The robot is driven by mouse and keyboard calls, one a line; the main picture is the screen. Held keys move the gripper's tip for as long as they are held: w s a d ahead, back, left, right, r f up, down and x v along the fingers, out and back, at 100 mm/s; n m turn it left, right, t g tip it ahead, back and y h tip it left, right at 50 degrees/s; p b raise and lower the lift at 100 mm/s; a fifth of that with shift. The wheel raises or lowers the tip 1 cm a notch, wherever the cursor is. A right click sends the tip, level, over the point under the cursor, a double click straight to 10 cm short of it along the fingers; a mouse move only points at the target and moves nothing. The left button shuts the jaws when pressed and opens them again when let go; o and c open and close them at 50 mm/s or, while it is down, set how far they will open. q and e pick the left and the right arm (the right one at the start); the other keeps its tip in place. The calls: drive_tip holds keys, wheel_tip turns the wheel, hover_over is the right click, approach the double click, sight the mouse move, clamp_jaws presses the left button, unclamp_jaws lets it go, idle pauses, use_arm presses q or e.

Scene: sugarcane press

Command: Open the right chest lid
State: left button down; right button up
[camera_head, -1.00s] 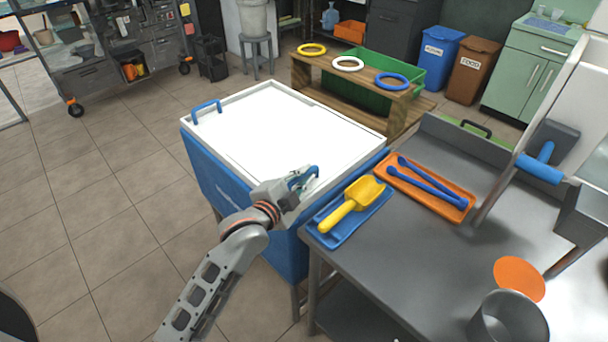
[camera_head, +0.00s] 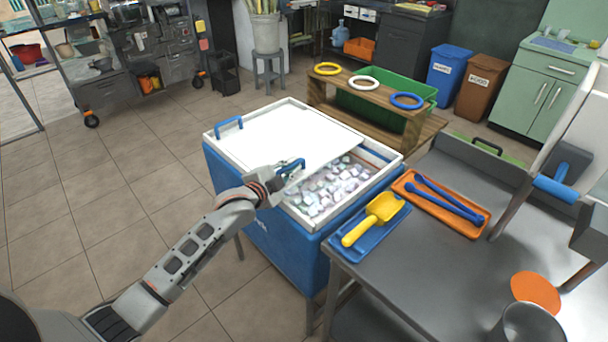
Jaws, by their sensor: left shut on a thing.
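The blue chest (camera_head: 270,232) stands left of the metal table, with a white rim and a white lid (camera_head: 285,140) on top. The right side of the chest is partly uncovered, and ice cubes (camera_head: 332,187) show inside. My left gripper (camera_head: 287,172) is shut on the blue handle (camera_head: 293,165) at the lid's near right part, and the gripper hides part of that handle. Another blue handle (camera_head: 229,123) is at the lid's far left corner. My right gripper is not in view.
The metal table (camera_head: 400,275) on the right holds a yellow scoop (camera_head: 374,218) on a blue tray, an orange tray (camera_head: 440,204) with blue tongs, and a metal pot (camera_head: 527,325). A wooden stand (camera_head: 385,109) with rings is behind the chest. Floor at left is clear.

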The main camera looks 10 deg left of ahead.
use_arm(q)
drive_tip(key=w+a, duration=0.2)
drive_tip(key=a, duration=0.1)
drive_tip(key=w+a, duration=0.1)
drive_tip(key=shift+a, duration=0.35)
drive_tip(key=c, duration=2.4)
unclamp_jaws()
drive_tip(key=shift+o, duration=0.2)
drive_tip(key=v, duration=1.2)
